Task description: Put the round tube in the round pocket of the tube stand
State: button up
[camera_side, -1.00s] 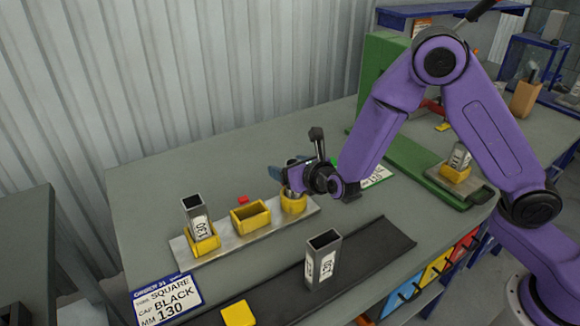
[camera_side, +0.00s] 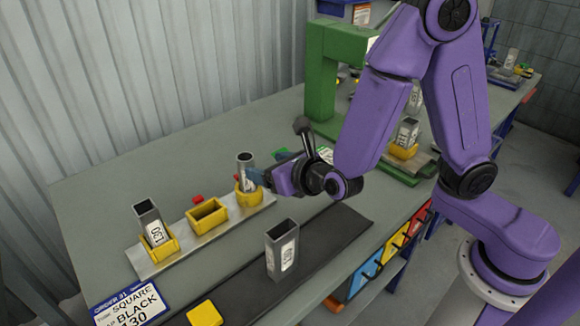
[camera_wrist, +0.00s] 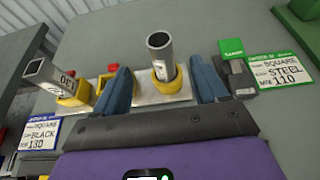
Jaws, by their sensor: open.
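The tube stand (camera_side: 213,233) is a pale bar with three yellow pockets. The round steel tube (camera_side: 246,160) stands in the right-hand pocket (camera_side: 248,195); it also shows in the wrist view (camera_wrist: 160,52), its lower end hidden inside the yellow pocket (camera_wrist: 164,87). My gripper (camera_side: 258,177) is open just right of the round tube. In the wrist view, the blue fingers of my gripper (camera_wrist: 164,76) are apart, one to each side of the tube, with clear gaps. I cannot tell how far the fingertips reach around it.
A square tube (camera_side: 150,226) stands in the left pocket. The middle pocket (camera_side: 207,214) is empty. Another square tube (camera_side: 282,250) stands on the dark strip (camera_side: 330,240) in front. A yellow block (camera_side: 205,313) lies at the strip's near end. A green frame (camera_side: 322,85) stands behind.

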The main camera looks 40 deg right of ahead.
jog(key=s+d+r+m+g+h, duration=0.1)
jog(key=s+d+m+g+h, duration=0.25)
jog(key=d+m, duration=0.35)
jog(key=s+d+r+m+g+h, duration=0.1)
jog(key=s+d+m+g+h, duration=0.1)
jog(key=s+d+m, duration=0.35)
jog(key=s+m+g+y, duration=0.6)
jog(key=s+m, duration=0.5)
jog(key=s, duration=0.7)
jog(key=shift+s+r+g, duration=0.2)
jog(key=shift+g, duration=0.75)
